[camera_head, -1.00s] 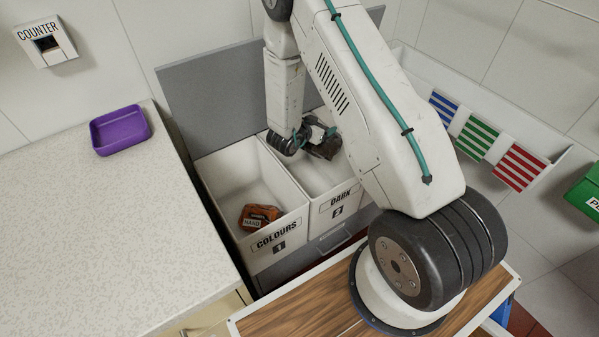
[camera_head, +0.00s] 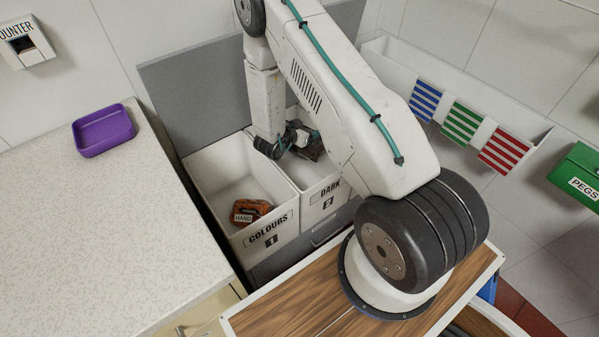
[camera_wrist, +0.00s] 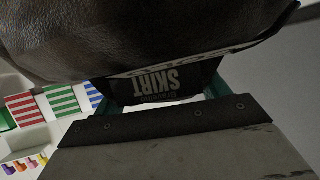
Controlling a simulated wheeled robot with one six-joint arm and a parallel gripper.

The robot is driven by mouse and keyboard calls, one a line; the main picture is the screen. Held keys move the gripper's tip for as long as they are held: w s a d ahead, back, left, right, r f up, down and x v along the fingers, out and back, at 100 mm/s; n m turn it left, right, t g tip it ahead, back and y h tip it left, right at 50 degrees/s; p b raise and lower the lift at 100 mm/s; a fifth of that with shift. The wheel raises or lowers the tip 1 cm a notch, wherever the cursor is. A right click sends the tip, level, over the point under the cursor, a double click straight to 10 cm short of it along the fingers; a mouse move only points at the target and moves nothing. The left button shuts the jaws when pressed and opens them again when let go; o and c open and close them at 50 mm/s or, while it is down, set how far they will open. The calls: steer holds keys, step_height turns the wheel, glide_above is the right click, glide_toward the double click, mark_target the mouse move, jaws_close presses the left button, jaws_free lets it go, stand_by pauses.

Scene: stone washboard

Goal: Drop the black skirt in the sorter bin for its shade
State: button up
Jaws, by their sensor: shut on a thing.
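The black skirt (camera_wrist: 130,35) fills the top of the wrist view as a dark crumpled bundle, with a tag reading SKIRT upside down. My gripper (camera_head: 299,137) is shut on it, and the skirt (camera_head: 314,150) shows as a dark lump at the gripper in the head view. It hangs over or in the mouth of the white bin labelled DARK 2 (camera_head: 327,194). My arm hides part of this bin, so the skirt's exact height is unclear. The bin labelled COLOURS 1 (camera_head: 270,235) stands to its left.
An orange-brown item with a HAND tag (camera_head: 252,210) lies in the COLOURS bin. A purple tray (camera_head: 103,130) sits on the speckled counter (camera_head: 80,220) at left. A white trough (camera_head: 470,85) with striped cloths is at right, near a green PEGS box (camera_head: 580,177).

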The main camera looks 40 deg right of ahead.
steer(key=o, duration=1.2)
steer(key=shift+a, duration=0.1)
steer(key=shift+v, duration=3.85)
